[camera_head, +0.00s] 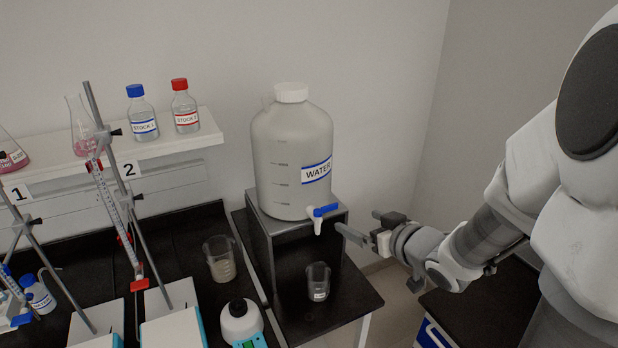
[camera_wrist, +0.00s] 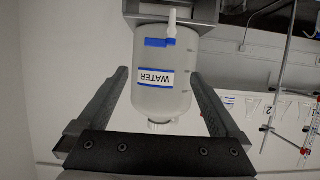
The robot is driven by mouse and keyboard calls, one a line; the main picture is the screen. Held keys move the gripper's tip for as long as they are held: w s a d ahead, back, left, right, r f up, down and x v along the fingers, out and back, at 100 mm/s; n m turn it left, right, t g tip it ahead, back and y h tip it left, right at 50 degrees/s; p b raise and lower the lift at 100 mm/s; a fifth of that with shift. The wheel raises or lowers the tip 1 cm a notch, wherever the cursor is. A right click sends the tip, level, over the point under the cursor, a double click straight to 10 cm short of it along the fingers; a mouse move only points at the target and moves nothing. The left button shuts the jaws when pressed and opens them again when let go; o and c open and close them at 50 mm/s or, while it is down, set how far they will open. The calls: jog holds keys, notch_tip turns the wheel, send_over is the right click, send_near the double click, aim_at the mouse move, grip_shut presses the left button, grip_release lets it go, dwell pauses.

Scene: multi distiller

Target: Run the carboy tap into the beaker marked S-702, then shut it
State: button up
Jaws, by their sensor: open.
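The white carboy (camera_head: 285,150) with a WATER label stands on a dark raised stand (camera_head: 272,232). Its tap (camera_head: 321,215) has a blue handle and a white spout at the lower front. A small beaker (camera_head: 318,282) with a white label stands on the black table below the tap; the label is too small to read. My gripper (camera_head: 358,224) is open and empty, just right of the tap and apart from it. In the wrist view the carboy (camera_wrist: 160,95) appears upside down between the fingers, with the tap (camera_wrist: 160,42) beyond the fingertips.
A larger beaker (camera_head: 219,258) stands on the black bench left of the stand. A white device with a round top (camera_head: 241,322) is at the front. Burette stands (camera_head: 130,215) are at the left. A shelf (camera_head: 150,148) holds two stock bottles and flasks.

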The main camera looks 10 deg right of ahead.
aim_at(327, 207)
jog(key=x, duration=1.5)
jog(key=shift+f, duration=0.15)
